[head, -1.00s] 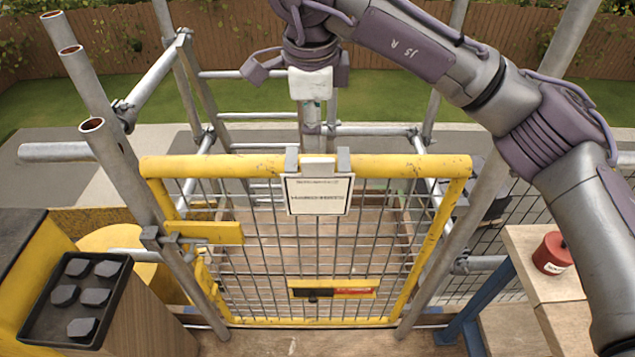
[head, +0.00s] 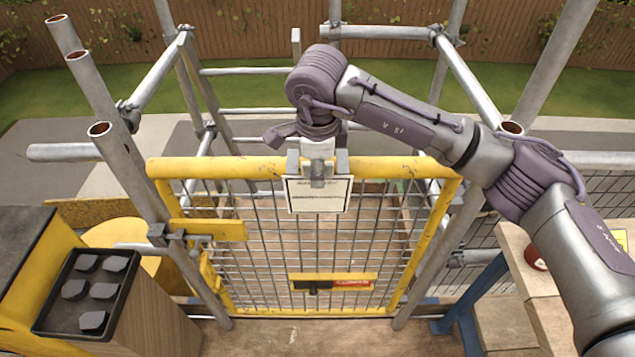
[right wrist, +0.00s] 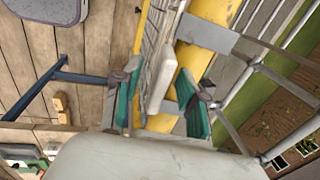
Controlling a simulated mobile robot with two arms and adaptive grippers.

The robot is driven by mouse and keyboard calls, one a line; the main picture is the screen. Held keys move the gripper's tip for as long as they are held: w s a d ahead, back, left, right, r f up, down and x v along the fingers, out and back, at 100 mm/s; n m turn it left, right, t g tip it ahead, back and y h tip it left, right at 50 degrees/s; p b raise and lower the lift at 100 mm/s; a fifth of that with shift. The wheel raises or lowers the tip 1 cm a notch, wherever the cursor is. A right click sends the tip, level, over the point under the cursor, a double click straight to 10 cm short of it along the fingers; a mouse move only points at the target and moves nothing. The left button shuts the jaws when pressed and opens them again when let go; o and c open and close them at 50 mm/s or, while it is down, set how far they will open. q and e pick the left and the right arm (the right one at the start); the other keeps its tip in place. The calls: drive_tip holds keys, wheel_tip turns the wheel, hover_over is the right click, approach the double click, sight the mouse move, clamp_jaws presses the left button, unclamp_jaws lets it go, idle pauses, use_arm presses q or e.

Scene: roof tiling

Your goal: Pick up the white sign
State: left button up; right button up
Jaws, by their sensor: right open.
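The white sign (head: 333,196) hangs on the yellow top rail (head: 240,166) of a mesh gate in the head view. Its printed face is toward me, and its upper middle is covered by my right gripper (head: 318,182). That gripper points down at the sign's top from above. In the right wrist view its green-padded fingers (right wrist: 160,108) are apart, with a white upright part of the sign (right wrist: 164,70) between them and the yellow rail (right wrist: 198,62) just behind. I cannot tell whether either finger touches it. My left gripper is not in view.
Scaffold poles (head: 118,165) stand on both sides of the gate. A black tray (head: 88,295) with several dark pieces lies at lower left. A red can (head: 535,258) stands on a wooden surface at right, partly behind my right arm.

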clamp_jaws()
drive_tip(key=shift+r, duration=0.2)
idle(0.3)
drive_tip(key=shift+s+r+b, duration=0.1)
drive_tip(key=shift+r+b, duration=0.35)
drive_tip(key=shift+r, duration=0.2)
wheel_tip(320, 180, up, 5)
drive_tip(key=s+b, duration=0.6)
drive_tip(key=s, duration=0.9)
drive_tip(key=shift+r, duration=0.15)
drive_tip(key=shift+s, duration=0.1)
drive_tip(key=shift+b, duration=0.6)
